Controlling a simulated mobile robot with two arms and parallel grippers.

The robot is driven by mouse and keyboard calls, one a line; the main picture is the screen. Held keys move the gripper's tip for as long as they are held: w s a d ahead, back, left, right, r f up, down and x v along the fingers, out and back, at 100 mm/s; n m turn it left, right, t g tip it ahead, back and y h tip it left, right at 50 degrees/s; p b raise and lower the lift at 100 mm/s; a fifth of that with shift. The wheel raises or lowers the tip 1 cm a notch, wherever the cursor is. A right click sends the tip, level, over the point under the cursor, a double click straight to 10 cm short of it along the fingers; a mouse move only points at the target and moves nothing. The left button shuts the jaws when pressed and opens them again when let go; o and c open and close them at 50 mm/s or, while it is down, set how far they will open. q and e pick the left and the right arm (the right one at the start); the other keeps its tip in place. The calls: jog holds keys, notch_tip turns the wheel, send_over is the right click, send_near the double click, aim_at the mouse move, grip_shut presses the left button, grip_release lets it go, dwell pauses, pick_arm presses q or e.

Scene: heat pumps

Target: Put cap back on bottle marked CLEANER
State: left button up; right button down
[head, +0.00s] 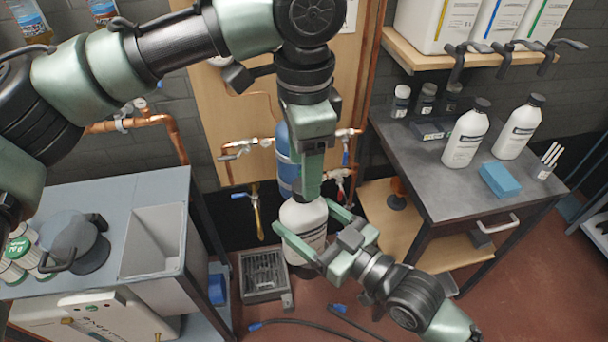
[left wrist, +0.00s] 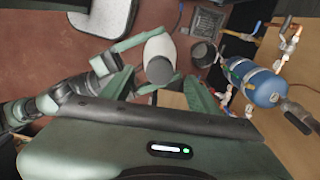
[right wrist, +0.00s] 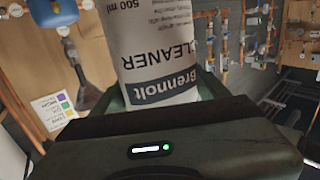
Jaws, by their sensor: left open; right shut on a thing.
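The white bottle (head: 301,222) is upright in my right gripper (head: 315,236), which is shut around its body. Its label reads CLEANER, upside down in the right wrist view (right wrist: 160,50). My left gripper (head: 308,192) points down just above the bottle and hides its top in the head view. In the left wrist view, a grey round top, apparently the cap (left wrist: 159,70), is at the bottle's upper end, between my open left fingers. I cannot tell whether it is fully seated or whether the fingers touch it.
A grey workbench (head: 420,165) at the right holds two other white bottles (head: 466,135) and a blue block (head: 500,180). A sink unit (head: 155,245) stands at the left. Copper pipes and a blue vessel (head: 285,150) are close behind the left gripper. A floor drain (head: 263,275) lies below.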

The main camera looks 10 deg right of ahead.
pick_arm(q)
notch_tip(320, 180, up, 9)
jog(key=shift+f, duration=0.15)
dwell(0.6)
